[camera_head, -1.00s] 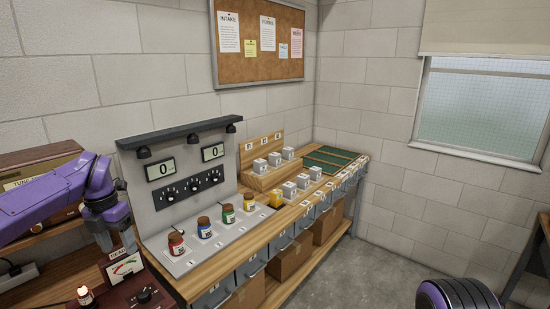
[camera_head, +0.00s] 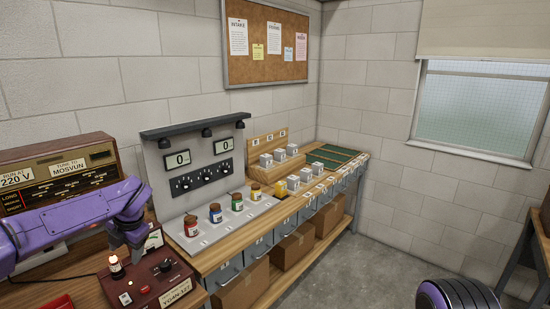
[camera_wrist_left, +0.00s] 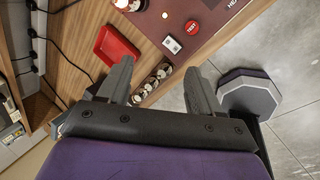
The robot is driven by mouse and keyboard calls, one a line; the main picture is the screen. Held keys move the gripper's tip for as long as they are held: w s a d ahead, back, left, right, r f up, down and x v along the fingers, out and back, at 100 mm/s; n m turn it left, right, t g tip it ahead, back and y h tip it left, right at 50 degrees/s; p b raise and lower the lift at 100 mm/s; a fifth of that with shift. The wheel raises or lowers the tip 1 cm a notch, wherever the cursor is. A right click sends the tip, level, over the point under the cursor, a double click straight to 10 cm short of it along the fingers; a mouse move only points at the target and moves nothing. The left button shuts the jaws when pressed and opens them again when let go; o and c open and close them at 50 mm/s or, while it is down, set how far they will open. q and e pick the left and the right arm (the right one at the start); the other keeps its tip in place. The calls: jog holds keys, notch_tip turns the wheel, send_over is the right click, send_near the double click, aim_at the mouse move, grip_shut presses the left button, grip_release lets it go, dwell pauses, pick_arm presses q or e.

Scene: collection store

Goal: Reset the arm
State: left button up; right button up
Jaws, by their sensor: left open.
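My left gripper (camera_head: 132,246) hangs at the end of its purple arm, over the back left edge of a dark red instrument box (camera_head: 165,290). In the left wrist view its two grey fingers (camera_wrist_left: 160,82) stand apart with nothing held between them. Below and beyond the gap are a few small shiny round parts on the wooden bench, near the dark red box. A small lamp (camera_head: 116,267) on the box shows just below the gripper in the head view. My right gripper is in neither view.
An old brown radio (camera_head: 60,170) stands behind my left arm. A red tray (camera_wrist_left: 117,45) and black cables lie on the wooden bench. To the right, a grey panel (camera_head: 170,165) has several coloured jars before it. Floor (camera_head: 370,265) is clear on the right.

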pick_arm(q)
jog(key=s+d+f+m+t+y+b, duration=0.1)
jog(key=s+d+f+m+t+b, duration=0.25)
jog(key=f, duration=0.55)
jog(key=s+d+f+m+t, duration=0.1)
jog(key=s+d+f+m, duration=0.25)
jog(key=f+m, duration=0.45)
jog(key=s+d+f+m+t+y+b, duration=0.1)
jog(key=s+d+f+m+t+b, duration=0.2)
jog(key=f, duration=0.7)
jog(key=s+f+m+g+h+b, duration=0.1)
jog(key=s+f+m, duration=0.3)
jog(key=s, duration=0.6)
jog(key=s+f+m+g+h+b, duration=0.1)
jog(key=s+f+m+g+b, duration=0.1)
jog(key=s+f+m, duration=0.2)
jog(key=s+f+m+g+h+b, duration=0.1)
jog(key=s+f+m, duration=0.3)
jog(key=s+f, duration=0.5)
jog(key=s+g+b, duration=0.1)
jog(key=s, duration=0.7)
jog(key=shift+s+a+f+g, duration=0.2)
jog(key=shift+a+g, duration=0.15)
jog(key=shift+a, duration=0.05)
